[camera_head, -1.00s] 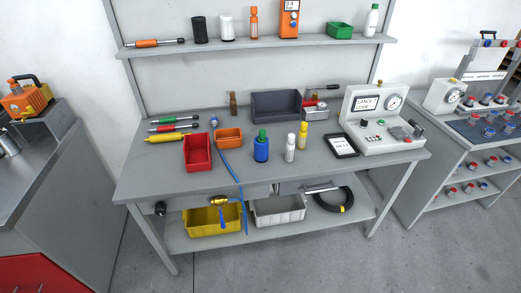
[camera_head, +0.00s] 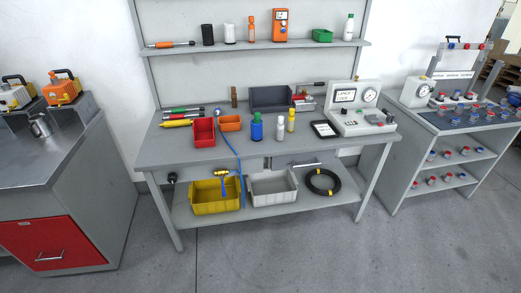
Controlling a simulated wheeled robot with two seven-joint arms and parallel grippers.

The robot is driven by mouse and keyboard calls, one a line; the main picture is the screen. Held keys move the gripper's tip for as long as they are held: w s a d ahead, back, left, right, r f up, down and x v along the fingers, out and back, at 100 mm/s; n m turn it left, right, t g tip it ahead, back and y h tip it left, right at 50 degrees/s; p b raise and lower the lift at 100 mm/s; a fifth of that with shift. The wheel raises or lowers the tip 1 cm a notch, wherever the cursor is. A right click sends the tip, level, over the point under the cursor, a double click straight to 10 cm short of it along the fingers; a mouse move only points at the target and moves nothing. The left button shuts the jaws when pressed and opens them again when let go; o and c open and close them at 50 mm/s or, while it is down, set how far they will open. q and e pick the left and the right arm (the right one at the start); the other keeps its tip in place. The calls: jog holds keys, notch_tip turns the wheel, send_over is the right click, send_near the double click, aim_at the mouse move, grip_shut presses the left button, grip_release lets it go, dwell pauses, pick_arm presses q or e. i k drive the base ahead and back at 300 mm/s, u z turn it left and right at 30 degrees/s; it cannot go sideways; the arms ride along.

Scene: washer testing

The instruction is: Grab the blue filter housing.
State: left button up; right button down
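A blue cylinder with a green top (camera_head: 256,129) stands upright on the middle workbench. It looks like the blue filter housing, though it is too small to be sure. A white bottle (camera_head: 280,129) and a yellow-topped bottle (camera_head: 291,122) stand just to its right. Neither of my grippers is in view.
The workbench (camera_head: 185,153) has clear space along its front edge. A red bin (camera_head: 204,132), a dark grey bin (camera_head: 272,100) and a gauge box (camera_head: 352,122) stand on it. A metal cabinet (camera_head: 75,205) is at left. Floor is clear in front.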

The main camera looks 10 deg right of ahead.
aim_at(256, 129)
jog(key=u, duration=0.05)
jog(key=k, duration=0.35)
jog(key=z, duration=1.05)
jog(key=i, duration=0.75)
jog(key=z, duration=0.85)
jog(key=i, duration=1.7)
jog(key=u, duration=1.25)
jog(key=i, duration=0.6)
jog(key=u, duration=0.7)
